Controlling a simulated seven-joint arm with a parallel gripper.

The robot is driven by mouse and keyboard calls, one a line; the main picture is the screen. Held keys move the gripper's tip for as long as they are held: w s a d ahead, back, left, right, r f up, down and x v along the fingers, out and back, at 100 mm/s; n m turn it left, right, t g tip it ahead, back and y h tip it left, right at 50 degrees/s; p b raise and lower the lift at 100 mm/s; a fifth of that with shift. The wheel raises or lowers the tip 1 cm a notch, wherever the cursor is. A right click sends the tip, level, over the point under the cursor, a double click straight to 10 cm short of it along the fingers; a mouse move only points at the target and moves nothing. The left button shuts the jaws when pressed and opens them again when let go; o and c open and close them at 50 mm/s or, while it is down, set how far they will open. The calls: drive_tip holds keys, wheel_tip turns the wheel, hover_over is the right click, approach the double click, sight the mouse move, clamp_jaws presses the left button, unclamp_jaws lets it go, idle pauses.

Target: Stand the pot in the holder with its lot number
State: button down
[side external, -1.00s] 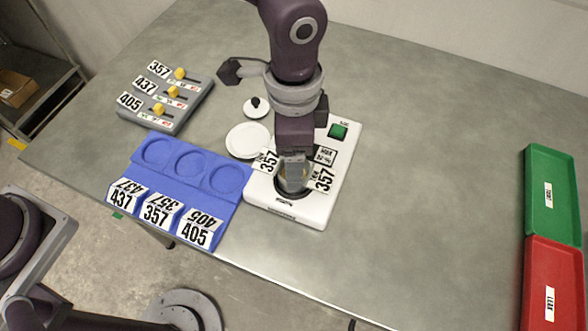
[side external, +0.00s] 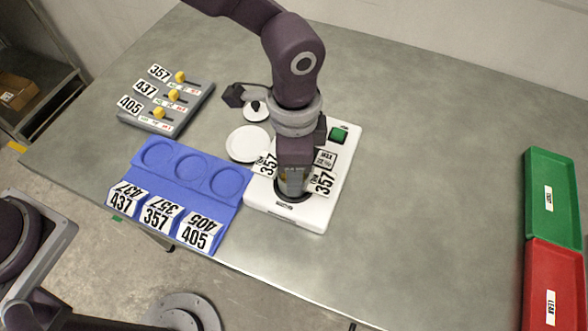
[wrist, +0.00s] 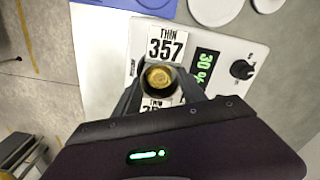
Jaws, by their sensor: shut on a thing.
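My gripper (side external: 292,188) points down over the white machine (side external: 310,212) and is shut on a small dark-rimmed pot (wrist: 158,79) with amber contents. In the side view the gripper hides most of the pot, which is at the machine's dark round seat. Two cards reading THIN 357 flank it; one is clear in the wrist view (wrist: 167,45), the other partly hidden. The blue holder (side external: 206,202) is left of the machine. Its three round recesses look empty; its front labels read 437 (side external: 121,198), 357 (side external: 156,217) and 405 (side external: 196,234), left to right.
A grey slider panel (side external: 190,118) labelled 357, 437 and 405 stands behind the holder. Green (side external: 550,235) and red (side external: 552,285) trays are at far right. The table between is clear.

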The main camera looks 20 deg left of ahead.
wheel_tip(320, 180, up, 10)
drive_tip(key=a+f+m, duration=0.2)
drive_tip(key=a+m, duration=0.7)
drive_tip(key=a, duration=0.3)
drive_tip(key=s+a+f+m, duration=0.1)
drive_tip(key=s+a+m, duration=0.2)
drive_tip(key=a+m, duration=0.6)
drive_tip(key=f, duration=1)
drive_tip(key=shift+s+a+f, duration=0.1)
drive_tip(key=shift+s+a, duration=0.1)
drive_tip(key=shift+f, duration=0.15)
drive_tip(key=c, duration=0.7)
unclamp_jaws()
drive_tip(key=shift+o, duration=0.2)
